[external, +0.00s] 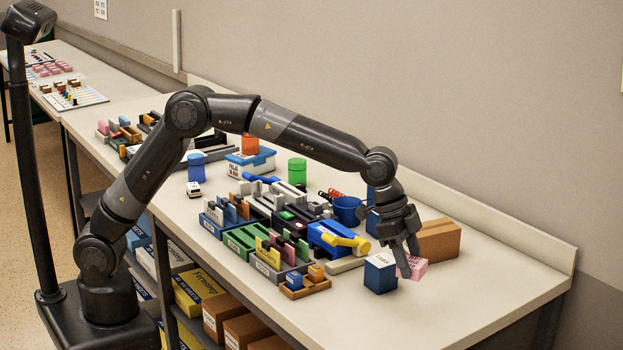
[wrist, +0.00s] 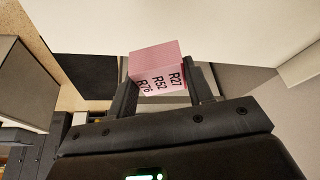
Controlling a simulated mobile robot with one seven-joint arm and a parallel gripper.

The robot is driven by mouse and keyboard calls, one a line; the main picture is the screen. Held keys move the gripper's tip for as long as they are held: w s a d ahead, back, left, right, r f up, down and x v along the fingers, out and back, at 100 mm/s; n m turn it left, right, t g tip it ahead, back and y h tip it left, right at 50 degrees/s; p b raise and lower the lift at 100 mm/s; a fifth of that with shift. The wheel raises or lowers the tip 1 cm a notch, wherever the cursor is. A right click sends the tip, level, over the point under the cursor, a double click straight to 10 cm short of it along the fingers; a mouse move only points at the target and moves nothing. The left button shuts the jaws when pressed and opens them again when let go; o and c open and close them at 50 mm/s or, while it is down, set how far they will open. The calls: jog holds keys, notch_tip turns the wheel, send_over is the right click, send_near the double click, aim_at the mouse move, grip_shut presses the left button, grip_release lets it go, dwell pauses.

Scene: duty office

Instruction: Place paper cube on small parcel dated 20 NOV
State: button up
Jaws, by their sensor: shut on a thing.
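A pink block (external: 418,266), which I take to be the paper cube, is between the fingers of my gripper (external: 407,249). A brown cardboard parcel (external: 440,241) stands on the table just behind and right of the gripper. No date can be read on it, so I cannot tell if it is the 20 NOV one. Whether the block touches the table is unclear.
A blue box with a white lettered top (external: 380,273) stands close left of the block. A blue bucket (external: 347,210) and a blue tape dispenser with a yellow part (external: 335,238) lie further left, among crowded trays. The table's front right (external: 470,300) is clear.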

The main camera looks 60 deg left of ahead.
jog(key=w+a+r+n+t+y, duration=0.1)
jog(key=w+a+r+n+y, duration=0.1)
jog(key=w+a+r+n, duration=0.35)
jog(key=w+a+r+n+t+y, duration=0.2)
jog(key=w+a+n, duration=0.5)
jog(key=a, duration=0.2)
jog(key=shift+g, duration=0.3)
jog(key=w+a+f, duration=0.4)
jog(key=w, duration=0.1)
jog(key=w+a+f, duration=0.2)
jog(key=w, duration=0.1)
jog(key=shift+w+a+f, duration=0.15)
jog(key=shift+a+f, duration=0.05)
jog(key=shift+a, duration=0.05)
jog(key=shift+w+a+f, duration=0.2)
jog(key=shift+w+f, duration=0.05)
jog(key=shift+f, duration=1.95)
jog(key=shift+f, duration=0.15)
jog(key=o, duration=1)
